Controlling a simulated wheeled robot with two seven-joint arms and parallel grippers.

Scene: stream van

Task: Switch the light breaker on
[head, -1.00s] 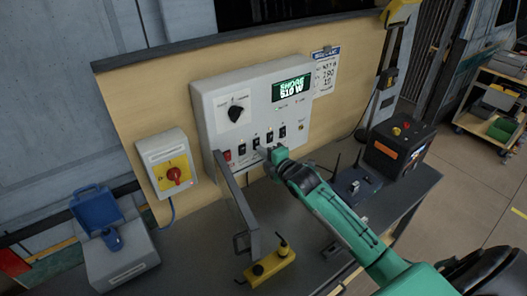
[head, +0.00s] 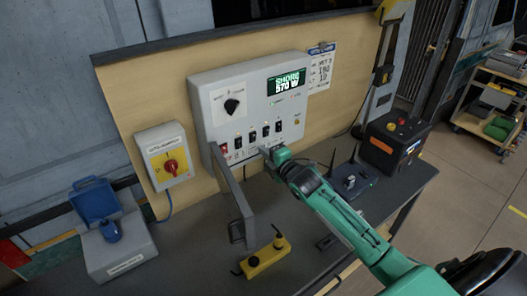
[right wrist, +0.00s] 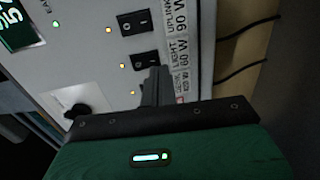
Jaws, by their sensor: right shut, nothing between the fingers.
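The white breaker panel (head: 246,112) stands against the wooden board, with a row of black rocker switches under a green display (head: 287,83) reading SHORE 570 W. The light breaker (right wrist: 144,61) shows in the right wrist view beside its upside-down LIGHT 60 W label (right wrist: 178,52); in the head view it appears second from the right (head: 265,130). An amber lamp (right wrist: 124,66) glows by it. My right gripper (right wrist: 156,84) is shut and empty, its tips just beside the light breaker; in the head view it is low before the panel. Contact cannot be told. My left gripper is not in view.
A grey hinged cover (head: 233,200) stands open in front of the panel. A yellow red-knobbed switch box (head: 166,157) is at left, a yellow device (head: 266,258) on the bench, a router-like box (head: 352,184) and dark unit (head: 393,142) at right.

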